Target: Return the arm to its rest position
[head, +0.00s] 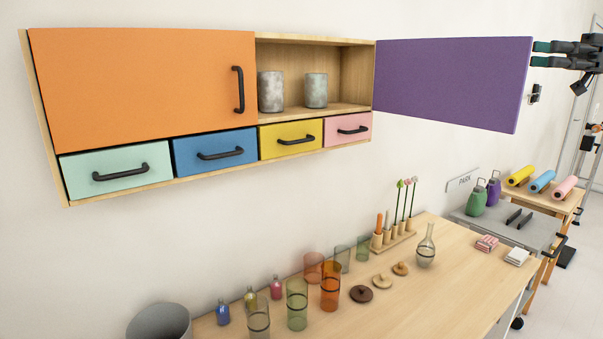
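My gripper (541,54) is at the top right in the head view. Its dark fingers with teal tips point left and stand apart, with nothing seen between them. The tips are right by the outer edge of the purple cabinet door (450,82); I cannot tell whether they touch it. The door is swung open to the right, with its dark handle (535,93) below my gripper. Part of my arm is cut off by the right picture edge.
The wall cabinet's open bay (355,75) holds two grey mottled cups (271,92). The orange door (145,85) and the drawers are closed. Below, the wooden table (450,290) carries glasses, small bottles and a flask (426,248). A grey cart and a stand with coloured rolls are at right.

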